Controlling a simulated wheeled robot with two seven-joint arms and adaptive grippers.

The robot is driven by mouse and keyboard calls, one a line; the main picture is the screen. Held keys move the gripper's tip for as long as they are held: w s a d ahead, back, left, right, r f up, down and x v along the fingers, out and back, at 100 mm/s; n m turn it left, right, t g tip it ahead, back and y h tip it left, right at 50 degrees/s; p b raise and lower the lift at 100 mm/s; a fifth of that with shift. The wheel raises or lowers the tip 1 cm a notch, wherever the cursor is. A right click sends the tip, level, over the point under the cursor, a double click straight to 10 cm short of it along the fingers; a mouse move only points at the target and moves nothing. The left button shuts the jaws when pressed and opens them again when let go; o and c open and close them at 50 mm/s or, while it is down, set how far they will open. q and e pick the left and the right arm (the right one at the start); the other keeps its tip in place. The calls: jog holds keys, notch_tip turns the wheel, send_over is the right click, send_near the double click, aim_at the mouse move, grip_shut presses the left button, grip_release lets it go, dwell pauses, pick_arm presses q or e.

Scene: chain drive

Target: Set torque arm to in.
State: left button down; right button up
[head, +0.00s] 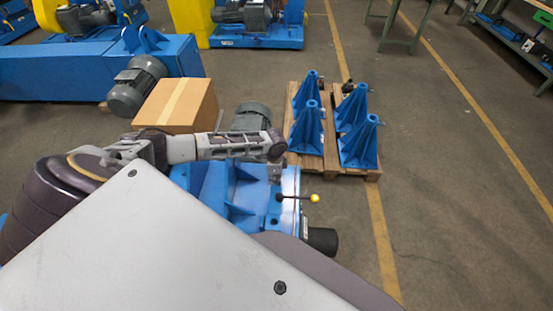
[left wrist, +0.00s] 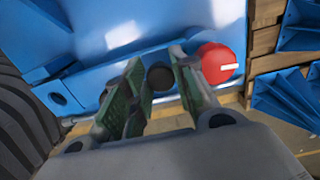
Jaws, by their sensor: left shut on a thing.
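My left gripper (head: 275,172) reaches over a blue machine (head: 233,190), its fingers pointing down at the machine's right side. In the left wrist view the fingers (left wrist: 158,88) are shut on a small black knob (left wrist: 160,75). A red round knob (left wrist: 218,63) with a white mark sits just right of the fingers. A thin lever with a yellow ball end (head: 314,198) sticks out to the right of the machine, just below the gripper in the head view. I cannot tell for certain which of these is the torque arm. My right gripper is not in view.
A wooden pallet (head: 310,162) with several blue stands (head: 359,145) is right of the machine. A cardboard box (head: 176,104) and a grey motor (head: 252,117) are behind my left arm. The floor (head: 450,210) at the right is clear.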

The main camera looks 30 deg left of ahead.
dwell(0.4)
pick_arm(q)
jog(key=c, duration=1.4)
grip_release()
jog(key=shift+a, duration=0.1)
jog(key=shift+c, duration=0.2)
notch_tip(320, 180, up, 12)
jog(key=shift+s, duration=0.1)
